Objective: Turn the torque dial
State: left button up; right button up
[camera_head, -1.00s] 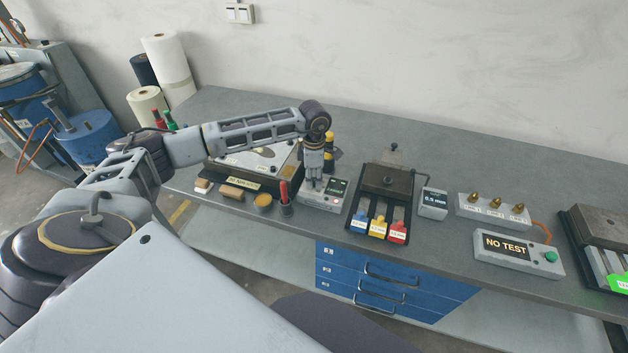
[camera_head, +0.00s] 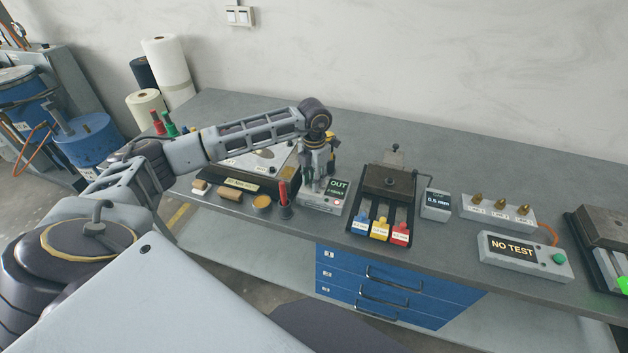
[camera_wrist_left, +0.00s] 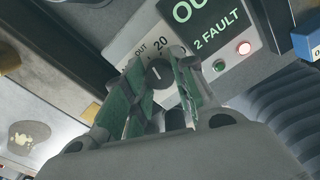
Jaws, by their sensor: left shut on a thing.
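The torque dial (camera_wrist_left: 157,72) is a small dark round knob with a light pointer line, on a pale control box (camera_head: 317,203). In the left wrist view a printed "20" and "OUT" show beside it. My left gripper (camera_wrist_left: 158,88) points down at the box, its green-padded fingers on either side of the dial and shut on it. In the head view the left gripper (camera_head: 316,178) hides the dial. The box's dark display (camera_head: 338,187) reads "OUT", and "2 FAULT" shows in the left wrist view. My right gripper is not in view.
A red-handled tool in a dark holder (camera_head: 284,208) stands just left of the box. A dark fixture with blue, yellow and red blocks (camera_head: 379,231) stands to its right. A "NO TEST" box (camera_head: 511,249) lies farther right. Bare bench lies behind these.

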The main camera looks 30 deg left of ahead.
pick_arm(q)
jog(key=shift+n, duration=1.3)
jog(key=shift+r, duration=0.1)
jog(key=o, duration=1)
jog(key=shift+o, duration=0.2)
notch_tip(320, 180, up, 12)
